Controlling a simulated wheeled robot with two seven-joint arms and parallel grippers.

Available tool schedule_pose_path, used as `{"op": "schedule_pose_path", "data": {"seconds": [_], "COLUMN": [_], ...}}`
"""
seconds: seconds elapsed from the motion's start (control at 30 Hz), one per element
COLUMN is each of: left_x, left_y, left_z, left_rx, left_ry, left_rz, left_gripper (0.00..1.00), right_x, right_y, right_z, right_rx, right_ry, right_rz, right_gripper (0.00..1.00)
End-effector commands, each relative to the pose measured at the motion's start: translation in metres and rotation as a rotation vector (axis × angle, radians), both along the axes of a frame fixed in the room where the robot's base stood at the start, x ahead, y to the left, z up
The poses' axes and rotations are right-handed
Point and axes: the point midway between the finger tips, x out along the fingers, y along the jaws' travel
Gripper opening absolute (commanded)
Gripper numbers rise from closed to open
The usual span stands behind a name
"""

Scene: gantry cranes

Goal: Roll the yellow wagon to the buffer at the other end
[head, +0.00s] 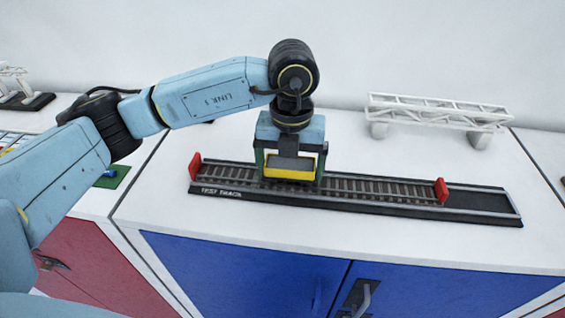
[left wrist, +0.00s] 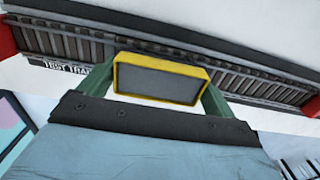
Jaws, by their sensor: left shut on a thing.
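The yellow wagon (head: 289,168) with a dark grey top stands on the test track (head: 370,189), left of the track's middle. My left gripper (head: 291,172) comes down from above and is shut on the wagon, one green finger on each side. The wagon also shows between the fingers in the left wrist view (left wrist: 160,80). A red buffer (head: 195,166) stands at the left end of the rails and another red buffer (head: 441,190) at the right end. The rails between the wagon and the right buffer are bare. My right gripper is not in view.
A white truss bridge (head: 437,112) lies behind the track at the right, near the wall. A small white crane model (head: 20,90) stands at the far left, and a green plate (head: 112,176) with a blue piece lies left of the track. The white top in front of the track is clear.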

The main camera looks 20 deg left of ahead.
Motion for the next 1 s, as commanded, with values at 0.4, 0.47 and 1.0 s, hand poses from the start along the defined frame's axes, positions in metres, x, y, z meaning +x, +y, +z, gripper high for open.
{"op": "schedule_pose_path", "data": {"seconds": [0.4,0.47,1.0], "left_x": [0.004,0.004,0.01], "left_y": [-0.021,-0.024,-0.05], "left_z": [-0.004,-0.004,-0.006], "left_rx": [0.003,0.002,0.004], "left_ry": [0.006,0.007,0.009], "left_rz": [-0.001,-0.001,-0.002], "left_gripper": [0.66,0.66,0.66], "right_x": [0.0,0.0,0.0], "right_y": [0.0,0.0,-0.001], "right_z": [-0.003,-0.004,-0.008], "right_rx": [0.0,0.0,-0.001], "right_ry": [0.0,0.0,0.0], "right_rz": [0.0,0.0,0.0], "right_gripper": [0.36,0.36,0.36]}}
